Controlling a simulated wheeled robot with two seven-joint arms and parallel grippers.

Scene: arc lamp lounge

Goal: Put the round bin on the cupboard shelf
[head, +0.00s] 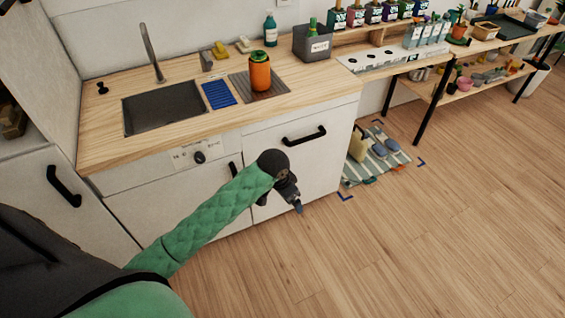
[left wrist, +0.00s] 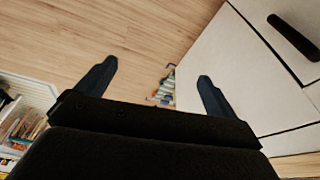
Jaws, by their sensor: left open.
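My left gripper (head: 282,194) hangs in front of the white cupboard (head: 310,165) under the worktop. In the left wrist view its two fingers (left wrist: 155,70) are spread, with nothing between them but the floor beyond. The cupboard door, with a black bar handle (head: 304,135), is shut, so no inside shelf shows. The cupboard also shows at the right of the left wrist view (left wrist: 265,75). I cannot pick out the round bin for certain. A white rounded container (head: 530,82) stands on the floor at far right, partly behind a shelf. My right gripper is not in view.
The worktop holds a sink (head: 165,107), an orange jar (head: 260,72) and a grey caddy (head: 313,42). A striped mat (head: 378,160) with slippers lies beside the cupboard. The wooden floor at right is clear. A white crate (left wrist: 30,95) shows in the left wrist view.

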